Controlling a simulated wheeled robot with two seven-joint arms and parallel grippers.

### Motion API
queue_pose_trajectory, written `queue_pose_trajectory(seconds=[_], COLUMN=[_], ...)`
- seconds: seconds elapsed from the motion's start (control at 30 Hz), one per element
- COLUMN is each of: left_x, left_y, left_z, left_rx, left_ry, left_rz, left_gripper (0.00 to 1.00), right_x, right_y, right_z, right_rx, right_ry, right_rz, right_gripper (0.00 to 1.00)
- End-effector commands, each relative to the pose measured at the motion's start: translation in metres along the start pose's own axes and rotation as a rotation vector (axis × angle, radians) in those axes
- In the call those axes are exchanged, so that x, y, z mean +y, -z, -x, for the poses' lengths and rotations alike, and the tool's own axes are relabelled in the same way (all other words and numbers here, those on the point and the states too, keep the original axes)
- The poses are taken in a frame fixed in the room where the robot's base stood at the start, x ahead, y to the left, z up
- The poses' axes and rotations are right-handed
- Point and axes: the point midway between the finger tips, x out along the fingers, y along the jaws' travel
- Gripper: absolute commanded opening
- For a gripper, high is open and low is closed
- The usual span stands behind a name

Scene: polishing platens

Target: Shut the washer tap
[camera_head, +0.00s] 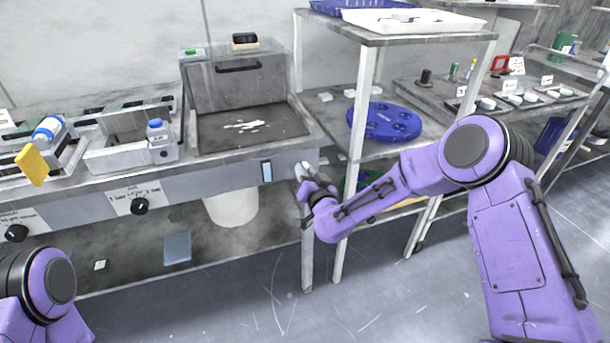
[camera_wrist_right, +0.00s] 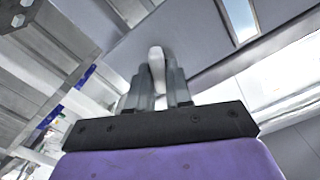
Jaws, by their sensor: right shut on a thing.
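The washer is a grey unit with a raised lid (camera_head: 240,80) and an open basin (camera_head: 217,136) with white residue inside. A light blue window (camera_head: 267,172) is in its front panel, and it also shows in the right wrist view (camera_wrist_right: 239,18). My right gripper (camera_head: 304,176) is at the panel's right end, by the shelf rack's post. In the right wrist view my right gripper (camera_wrist_right: 157,83) is shut on the washer tap (camera_wrist_right: 156,58), a small white lever pointing out between the fingers. The fingers hide its sides. My left gripper is out of view.
The shelf rack (camera_head: 352,167) stands close to the right of the washer, holding a blue round platen (camera_head: 385,121). A black knob (camera_head: 140,206) and a white bucket (camera_head: 231,205) are left of my right gripper. The floor in front is clear.

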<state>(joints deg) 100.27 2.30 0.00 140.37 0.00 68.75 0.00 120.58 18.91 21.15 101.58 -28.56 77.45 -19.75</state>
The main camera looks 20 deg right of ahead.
Motion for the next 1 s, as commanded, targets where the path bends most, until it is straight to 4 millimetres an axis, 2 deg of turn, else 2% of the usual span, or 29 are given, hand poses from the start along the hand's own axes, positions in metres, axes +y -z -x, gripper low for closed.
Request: queue_pose_trajectory(seconds=[0.7,1.0], left_x=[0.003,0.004], left_y=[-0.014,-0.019], left_z=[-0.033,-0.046], left_rx=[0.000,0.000], left_ry=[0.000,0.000], left_rz=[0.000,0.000], left_gripper=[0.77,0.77], right_x=[0.005,0.006], right_y=[-0.003,-0.004], right_z=[0.000,0.000], right_rx=[0.001,0.001], right_ry=[-0.001,-0.001], right_rz=[-0.679,-0.919], right_gripper=[0.00,0.00])
